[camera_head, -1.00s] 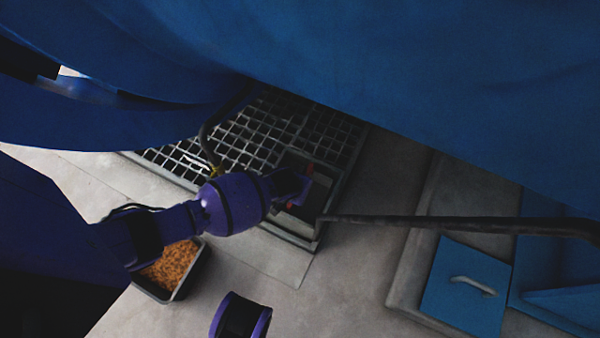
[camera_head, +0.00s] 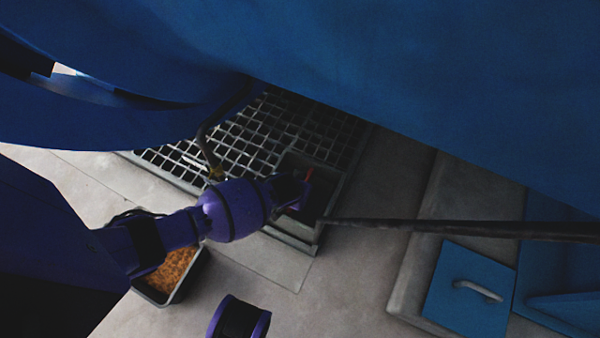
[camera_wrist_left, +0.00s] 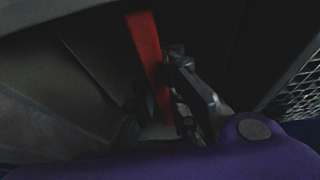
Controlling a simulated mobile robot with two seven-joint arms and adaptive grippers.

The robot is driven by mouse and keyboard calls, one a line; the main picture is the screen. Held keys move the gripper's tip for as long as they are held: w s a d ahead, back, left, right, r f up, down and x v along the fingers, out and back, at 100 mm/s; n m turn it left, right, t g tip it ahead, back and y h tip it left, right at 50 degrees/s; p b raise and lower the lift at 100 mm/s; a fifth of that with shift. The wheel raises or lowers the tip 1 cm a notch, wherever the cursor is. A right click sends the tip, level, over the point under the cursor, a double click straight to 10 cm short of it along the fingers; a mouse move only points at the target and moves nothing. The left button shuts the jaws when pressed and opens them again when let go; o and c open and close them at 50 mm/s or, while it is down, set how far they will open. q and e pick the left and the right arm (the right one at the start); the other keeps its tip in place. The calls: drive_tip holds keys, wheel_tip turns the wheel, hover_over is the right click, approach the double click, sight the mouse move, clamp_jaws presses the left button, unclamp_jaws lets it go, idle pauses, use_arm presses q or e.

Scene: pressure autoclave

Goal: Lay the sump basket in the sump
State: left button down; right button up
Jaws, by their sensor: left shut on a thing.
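My left gripper (camera_head: 298,192) is over the sump (camera_head: 315,205), a dark square opening at the near corner of the floor grating. It is shut on a red strip (camera_wrist_left: 150,60), apparently the sump basket's handle, which shows between the fingers in the left wrist view. A bit of the red (camera_head: 308,176) also shows beside the fingers in the head view. The basket's body is in shadow and mostly hidden by the gripper, so I cannot tell whether it touches the sump floor. My right gripper is not in view.
The grating (camera_head: 255,135) lies behind the sump. A dark bar (camera_head: 450,228) runs from the right to the sump's near right corner. A tray of orange-brown bits (camera_head: 170,275) stands at lower left. A blue handled panel (camera_head: 470,285) is at right. Large blue bodywork overhangs above.

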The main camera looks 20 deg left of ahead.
use_arm(q)
drive_tip(key=shift+f, duration=0.25)
drive_tip(key=c, duration=1.7)
unclamp_jaws()
drive_tip(key=v, duration=1.2)
